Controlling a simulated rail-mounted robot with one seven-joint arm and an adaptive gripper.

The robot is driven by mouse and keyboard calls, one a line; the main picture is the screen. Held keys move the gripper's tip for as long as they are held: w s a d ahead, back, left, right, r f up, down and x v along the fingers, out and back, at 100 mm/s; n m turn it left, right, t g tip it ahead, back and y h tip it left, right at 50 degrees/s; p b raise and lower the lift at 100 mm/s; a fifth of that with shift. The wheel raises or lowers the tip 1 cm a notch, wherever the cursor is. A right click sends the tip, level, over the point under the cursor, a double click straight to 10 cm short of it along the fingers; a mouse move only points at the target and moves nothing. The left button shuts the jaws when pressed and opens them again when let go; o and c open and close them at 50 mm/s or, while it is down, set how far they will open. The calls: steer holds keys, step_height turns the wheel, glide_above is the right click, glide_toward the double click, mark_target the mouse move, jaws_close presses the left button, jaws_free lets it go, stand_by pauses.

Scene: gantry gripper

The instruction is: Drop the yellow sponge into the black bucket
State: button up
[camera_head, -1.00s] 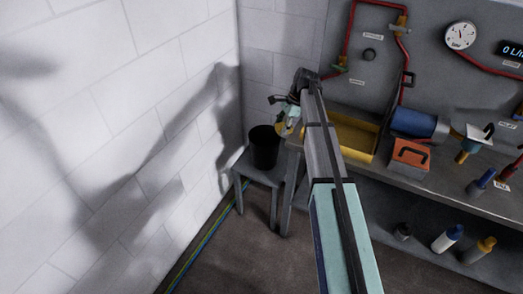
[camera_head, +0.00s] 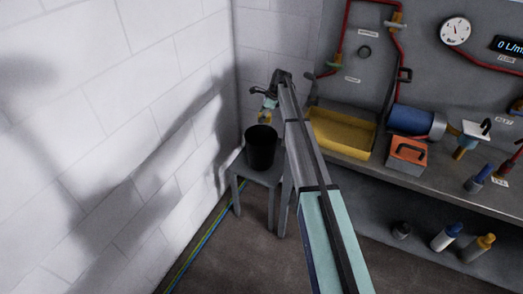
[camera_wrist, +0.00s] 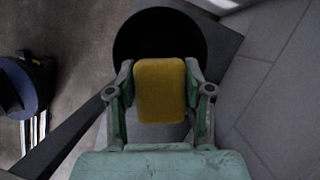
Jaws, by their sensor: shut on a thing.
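The yellow sponge (camera_wrist: 160,90) is held between the two fingers of my gripper (camera_wrist: 160,95) in the wrist view. In the head view the sponge (camera_head: 265,117) is a small yellow patch under my gripper (camera_head: 267,106). The black bucket (camera_head: 261,150) stands upright on a small grey stool in the head view. In the wrist view the bucket's dark opening (camera_wrist: 155,38) lies beyond the sponge, which overlaps its near edge. In the head view the sponge appears just above the bucket's far rim. The inside of the bucket is too dark to make out.
The grey stool (camera_head: 254,174) stands between the white wall (camera_head: 120,110) and the workbench (camera_head: 455,189). A yellow tray (camera_head: 342,147), a red toolbox (camera_head: 407,155) and a blue cylinder (camera_head: 411,120) are on the bench. Several bottles stand below it.

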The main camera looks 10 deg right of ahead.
steer(key=shift+f+b, duration=1.35)
steer(key=shift+f, duration=1.25)
steer(key=o, duration=1.2)
steer(key=v, duration=1.2)
steer(key=shift+a, duration=0.1)
